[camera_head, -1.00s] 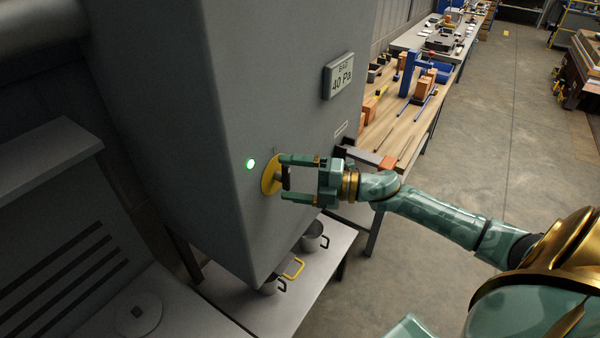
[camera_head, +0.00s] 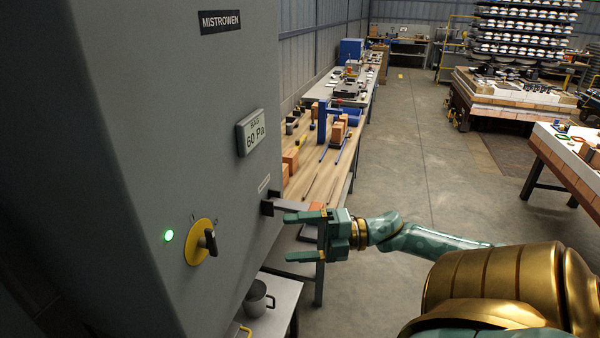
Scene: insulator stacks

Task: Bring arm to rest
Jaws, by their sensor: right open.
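My right gripper (camera_head: 305,237) is green with brass rings and points left. It is open and empty, apart from the grey cabinet (camera_head: 130,130) and to the right of its yellow dial. The yellow dial (camera_head: 197,256) has a black handle (camera_head: 208,241) and sits low on the cabinet face. My left gripper is not in view.
A green lamp (camera_head: 168,235) glows beside the dial. A display (camera_head: 252,132) above reads 60 Pa. A dark grey bracket (camera_head: 268,205) juts from the cabinet near my gripper. A wooden bench (camera_head: 318,172) with tools stands behind. Open floor (camera_head: 420,190) lies to the right.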

